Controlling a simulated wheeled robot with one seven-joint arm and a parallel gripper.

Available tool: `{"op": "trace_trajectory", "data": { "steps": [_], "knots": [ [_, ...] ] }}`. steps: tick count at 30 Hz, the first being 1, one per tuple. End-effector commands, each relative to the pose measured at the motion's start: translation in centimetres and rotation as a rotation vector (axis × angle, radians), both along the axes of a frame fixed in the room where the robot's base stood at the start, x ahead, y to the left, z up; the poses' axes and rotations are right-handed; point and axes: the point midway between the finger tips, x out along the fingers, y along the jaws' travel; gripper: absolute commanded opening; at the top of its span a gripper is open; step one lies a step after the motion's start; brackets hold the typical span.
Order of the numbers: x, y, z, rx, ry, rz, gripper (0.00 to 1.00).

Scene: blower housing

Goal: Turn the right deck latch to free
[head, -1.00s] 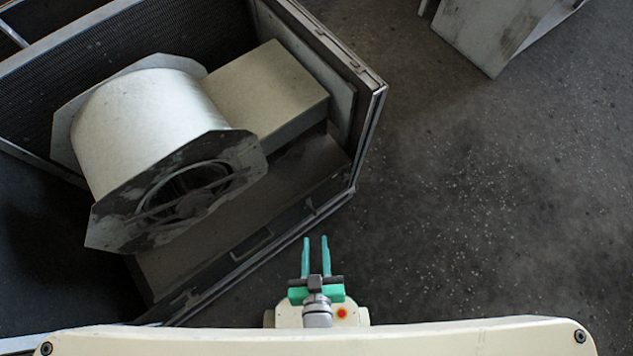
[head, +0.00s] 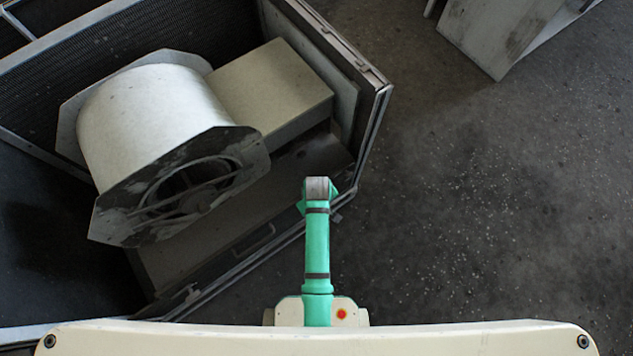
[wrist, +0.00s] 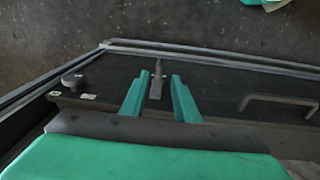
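The right deck latch (wrist: 156,80), a small upright grey tab with a pale tip, shows in the wrist view near the deck's outer edge. My gripper (wrist: 158,91) is open, with one green finger on each side of the latch in that view. Gaps show between the latch and both fingers. I cannot tell whether the fingertips are down at the latch's height. In the head view my wrist covers the latch and the fingers, over the right part of the deck (head: 196,256).
A grey bar handle (wrist: 278,101) stands on the deck, right of the latch in the wrist view. A dark round knob (wrist: 72,80) with small labels is to the left. The white blower drum (head: 150,115) and a box (head: 265,85) sit behind.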

Motion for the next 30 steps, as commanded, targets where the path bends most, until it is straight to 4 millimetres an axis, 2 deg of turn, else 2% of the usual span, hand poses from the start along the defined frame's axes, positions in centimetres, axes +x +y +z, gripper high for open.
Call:
{"op": "trace_trajectory", "data": {
  "steps": [1, 6, 11, 24, 30],
  "knots": [
    [0.8, 0.0, 0.4, 0.0, 0.027, 0.012, 0.28],
    [1.6, 0.1, 1.0, -0.001, 0.093, 0.041, 0.28],
    [1.7, 0.1, 0.3, -0.001, 0.11, 0.047, 0.28],
    [1.6, 0.0, -6.8, -0.001, 0.108, 0.045, 0.28],
    [1.6, 0.0, -9.0, -0.001, 0.107, 0.044, 0.28]
  ]
}}
